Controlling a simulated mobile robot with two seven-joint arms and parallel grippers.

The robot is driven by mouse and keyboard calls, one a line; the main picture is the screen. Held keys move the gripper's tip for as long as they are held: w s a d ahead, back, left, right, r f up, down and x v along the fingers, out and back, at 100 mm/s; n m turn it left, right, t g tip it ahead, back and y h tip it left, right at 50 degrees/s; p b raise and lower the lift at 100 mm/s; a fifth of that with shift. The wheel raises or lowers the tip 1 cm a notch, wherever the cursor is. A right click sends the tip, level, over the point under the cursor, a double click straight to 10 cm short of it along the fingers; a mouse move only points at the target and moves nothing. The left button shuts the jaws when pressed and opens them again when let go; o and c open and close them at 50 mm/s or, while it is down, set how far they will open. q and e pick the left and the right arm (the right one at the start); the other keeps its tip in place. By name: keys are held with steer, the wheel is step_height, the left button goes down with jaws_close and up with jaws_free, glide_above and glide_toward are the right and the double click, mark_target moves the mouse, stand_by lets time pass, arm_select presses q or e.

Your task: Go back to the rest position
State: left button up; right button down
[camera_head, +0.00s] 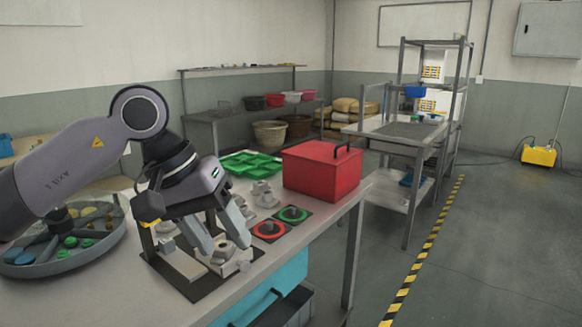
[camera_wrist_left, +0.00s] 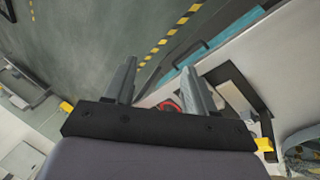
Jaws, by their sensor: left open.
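My left gripper (camera_head: 222,236) is over the front part of the workbench, above a black-based fixture (camera_head: 180,262) with grey metal parts (camera_head: 228,258). Its two fingers are apart and nothing shows between them. In the left wrist view the fingers (camera_wrist_left: 162,88) also stand apart and empty, with a red ring partly visible behind them. Whether the fingertips touch the metal parts below cannot be told. My right gripper is not in view.
A red box (camera_head: 322,172) with a black handle, a green tray (camera_head: 250,164), a red button (camera_head: 270,230) and a green button (camera_head: 292,214) are on the workbench (camera_head: 325,218). A round divided tray (camera_head: 75,262) is at left.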

arm_select(q)
steer(key=s+d+f+n+g+h, duration=0.1)
steer(key=s+d+n+g+h, duration=0.1)
steer(key=s+d+n+h, duration=0.35)
steer(key=s+d+f+n+g+h, duration=0.2)
steer(key=d+n+h, duration=0.5)
steer(key=n+h, duration=0.3)
steer(key=w+a+f+m+t+y, duration=0.2)
steer(key=a+f+m+t+y, duration=0.55)
steer(key=m, duration=0.85)
steer(key=w+a+f+m+t+y, duration=0.25)
steer(key=a+f+m+t, duration=0.25)
steer(key=f+m+t, duration=0.7)
steer(key=s+a+f+n+g+y, duration=0.3)
steer(key=s+a+f+n+y, duration=0.1)
steer(key=s+f, duration=0.4)
steer(key=s+a+f+n+g+y+p, duration=0.1)
steer(key=s+a+f+n+g+y, duration=0.2)
steer(key=s+a+f+n, duration=0.3)
step_height(320, 180, down, 4)
steer(key=shift+s+f+n+y, duration=0.1)
steer(key=shift+s+n+y, duration=0.25)
steer(key=shift+s+n, duration=0.7)
